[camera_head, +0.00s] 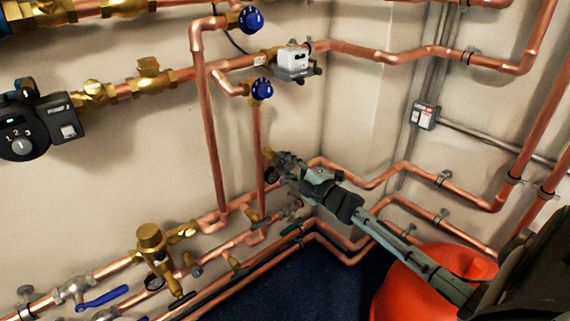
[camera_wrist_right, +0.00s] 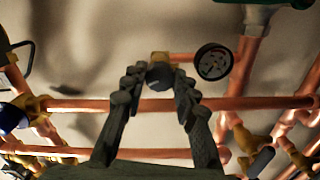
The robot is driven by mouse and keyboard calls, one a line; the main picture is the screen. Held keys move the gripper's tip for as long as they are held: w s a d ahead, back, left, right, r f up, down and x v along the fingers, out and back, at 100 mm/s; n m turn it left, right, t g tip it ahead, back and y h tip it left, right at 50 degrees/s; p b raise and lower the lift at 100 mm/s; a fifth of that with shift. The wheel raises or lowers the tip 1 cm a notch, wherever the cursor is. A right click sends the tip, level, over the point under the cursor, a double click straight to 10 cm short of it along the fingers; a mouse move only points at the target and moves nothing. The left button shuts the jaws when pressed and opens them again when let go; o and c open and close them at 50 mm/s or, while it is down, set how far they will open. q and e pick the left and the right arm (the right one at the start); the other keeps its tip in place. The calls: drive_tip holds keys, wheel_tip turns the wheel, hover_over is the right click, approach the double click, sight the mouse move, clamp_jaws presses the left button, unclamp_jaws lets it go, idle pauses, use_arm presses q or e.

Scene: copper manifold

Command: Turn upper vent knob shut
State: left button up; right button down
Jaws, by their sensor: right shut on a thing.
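My right gripper (camera_head: 282,164) reaches in from the lower right to a small brass fitting (camera_head: 268,153) near the wall corner. In the right wrist view the fingers of the right gripper (camera_wrist_right: 159,80) stand on either side of a small dark knob (camera_wrist_right: 159,75), with their tips closed on it. The knob sits in front of a brass fitting (camera_wrist_right: 160,56); I take it to be the vent knob. In the head view the gripper hides the knob. How far the knob is turned cannot be told. My left gripper is not in view.
A round black gauge (camera_wrist_right: 213,62) is close to the right finger. Copper pipes run behind the fingers. Blue knobs, an upper one (camera_head: 250,20) and a lower one (camera_head: 262,89), are above the gripper. An orange-red object (camera_head: 410,290) stands below my right arm.

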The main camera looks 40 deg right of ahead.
drive_tip(key=shift+m, duration=2.2)
drive_tip(key=c, duration=1.2)
unclamp_jaws()
drive_tip(key=s, duration=0.8)
drive_tip(key=s+d, duration=0.1)
drive_tip(key=s, duration=0.3)
